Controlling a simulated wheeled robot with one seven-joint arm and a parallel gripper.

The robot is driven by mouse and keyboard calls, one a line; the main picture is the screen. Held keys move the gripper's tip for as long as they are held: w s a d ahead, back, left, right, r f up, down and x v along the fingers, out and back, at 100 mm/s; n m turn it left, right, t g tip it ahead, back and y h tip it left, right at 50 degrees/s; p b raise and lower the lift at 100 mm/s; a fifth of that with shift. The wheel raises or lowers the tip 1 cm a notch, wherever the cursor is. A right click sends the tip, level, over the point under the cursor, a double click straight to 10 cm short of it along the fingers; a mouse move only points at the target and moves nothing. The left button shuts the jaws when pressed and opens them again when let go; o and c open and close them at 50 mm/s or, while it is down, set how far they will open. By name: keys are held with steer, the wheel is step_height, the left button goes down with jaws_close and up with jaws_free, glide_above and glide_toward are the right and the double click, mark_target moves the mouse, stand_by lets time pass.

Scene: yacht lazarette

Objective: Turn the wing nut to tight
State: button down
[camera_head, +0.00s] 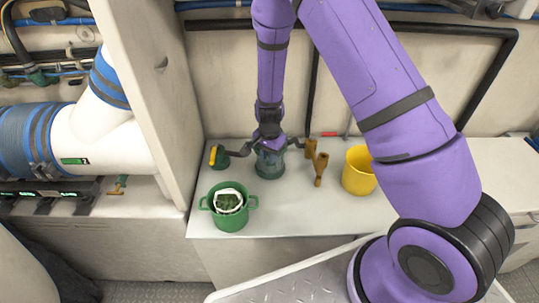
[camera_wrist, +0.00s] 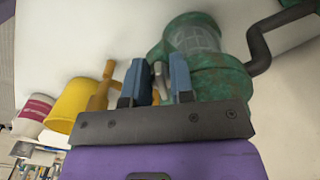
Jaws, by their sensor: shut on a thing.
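The wing nut (camera_wrist: 158,72) is a small grey metal piece between my fingertips in the wrist view. My gripper (camera_wrist: 156,78) is shut on it, with a dark blue finger on either side. The nut sits beside a worn green strainer housing (camera_wrist: 222,82) with a clear, ribbed part. In the head view the housing (camera_head: 268,164) stands on the white counter, and my gripper (camera_head: 269,141) reaches down over its top. There my wrist hides the wing nut. How far the nut is turned cannot be told.
A green bucket (camera_head: 232,219) with a white-rimmed insert stands front left on the counter (camera_head: 300,222). A brass fitting (camera_head: 319,168) and a yellow bucket (camera_head: 357,177) stand right of the housing. The counter's front middle is clear.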

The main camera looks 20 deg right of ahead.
stand_by(0.4)
steer(key=c, duration=1.3)
jaws_free()
steer(key=shift+c, duration=0.2)
steer(key=shift+r, duration=0.1)
step_height(320, 180, up, 11)
steer(key=shift+f, duration=0.2)
